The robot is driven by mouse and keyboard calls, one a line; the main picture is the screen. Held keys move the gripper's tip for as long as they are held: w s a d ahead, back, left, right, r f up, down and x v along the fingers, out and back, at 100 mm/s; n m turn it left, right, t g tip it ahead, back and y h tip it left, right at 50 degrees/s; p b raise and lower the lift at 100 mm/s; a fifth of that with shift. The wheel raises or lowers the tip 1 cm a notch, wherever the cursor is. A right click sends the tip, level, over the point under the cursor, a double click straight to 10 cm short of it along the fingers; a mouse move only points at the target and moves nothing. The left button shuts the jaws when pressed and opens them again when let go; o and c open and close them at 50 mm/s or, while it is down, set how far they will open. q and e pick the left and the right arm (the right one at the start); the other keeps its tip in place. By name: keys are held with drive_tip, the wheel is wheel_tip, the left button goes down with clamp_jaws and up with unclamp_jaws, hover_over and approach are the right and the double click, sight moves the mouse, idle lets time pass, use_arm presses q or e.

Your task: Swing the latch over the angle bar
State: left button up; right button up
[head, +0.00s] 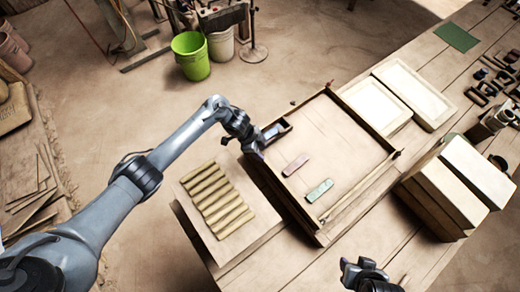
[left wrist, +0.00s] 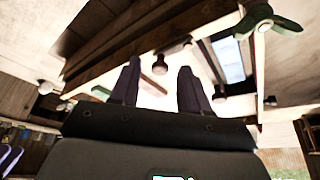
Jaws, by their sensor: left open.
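The press is a shallow wooden frame (head: 278,196) with a pale flat bed, at the middle of the head view. Thin bars run along its edges, one along the near right side (head: 362,186). I cannot tell for sure which is the angle bar or which part is the latch. My left gripper (head: 256,150) is at the frame's left corner, open and with nothing visibly held. In the left wrist view its two dark fingers (left wrist: 160,88) stand apart below dark wooden rails (left wrist: 120,50). A wing nut (left wrist: 264,22) shows at upper right. My right gripper (head: 366,274) is at the bottom edge, away from the frame.
A pink tile (head: 296,165) and a green tile (head: 319,190) lie on the bed. A board with several tan strips (head: 214,198) lies left of the frame. Pale panels (head: 412,92) lie behind it, and stacked boxes (head: 445,198) stand at right.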

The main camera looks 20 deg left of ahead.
use_arm(q)
drive_tip(key=shift+c, duration=0.2)
clamp_jaws()
drive_tip(key=shift+r, duration=0.1)
